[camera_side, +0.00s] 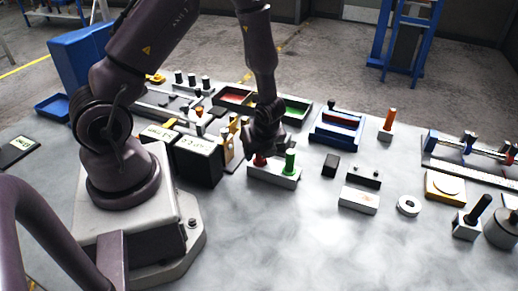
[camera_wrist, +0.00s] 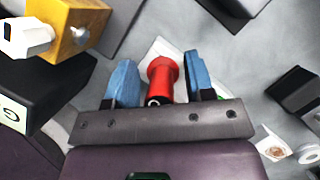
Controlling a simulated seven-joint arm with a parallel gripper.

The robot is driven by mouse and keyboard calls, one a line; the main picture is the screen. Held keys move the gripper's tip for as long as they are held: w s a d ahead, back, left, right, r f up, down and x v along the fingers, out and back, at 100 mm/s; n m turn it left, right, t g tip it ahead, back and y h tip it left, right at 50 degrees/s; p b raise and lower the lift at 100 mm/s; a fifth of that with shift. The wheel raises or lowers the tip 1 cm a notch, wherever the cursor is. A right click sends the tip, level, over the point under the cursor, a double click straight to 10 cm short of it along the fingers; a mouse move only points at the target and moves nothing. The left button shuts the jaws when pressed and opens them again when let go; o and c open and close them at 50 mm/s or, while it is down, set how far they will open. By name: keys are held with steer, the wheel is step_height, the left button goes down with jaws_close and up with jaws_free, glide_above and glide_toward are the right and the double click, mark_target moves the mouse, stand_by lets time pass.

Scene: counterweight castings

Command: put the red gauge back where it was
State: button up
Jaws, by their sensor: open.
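The red gauge (camera_side: 260,160) stands upright at the left end of a white block (camera_side: 274,178), beside a green gauge (camera_side: 290,161). My gripper (camera_side: 261,150) is right above and around the red gauge, pointing down. In the wrist view, the blue fingers of my gripper (camera_wrist: 162,82) are open, one on each side of the red gauge (camera_wrist: 162,76), with gaps between. The lower part of the gauge is partly hidden by the gripper body. A corner of the white block (camera_wrist: 158,45) shows behind it.
Black boxes (camera_side: 199,160) stand close to the left of my gripper. A yellow block (camera_wrist: 75,25) shows at the upper left in the wrist view. A small black block (camera_side: 331,165) and a white box (camera_side: 358,200) lie to the right. The front of the table is clear.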

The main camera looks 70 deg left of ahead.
steer(key=shift+r, duration=0.1)
steer(key=s+d+r+n+t, duration=0.1)
steer(key=s+d+r+n, duration=0.2)
steer(key=r, duration=0.8)
steer(key=d+r+n+t, duration=0.1)
steer(key=d+r+n, duration=0.3)
steer(key=r, duration=0.7)
steer(key=s+d+r+n+t+h, duration=0.3)
steer(key=s+r+n, duration=0.3)
steer(key=n, duration=0.5)
step_height(320, 180, up, 2)
steer(key=shift+s+d+r+t+h, duration=0.1)
steer(key=shift+s+d+t+h, duration=0.25)
steer(key=shift+d+h, duration=0.45)
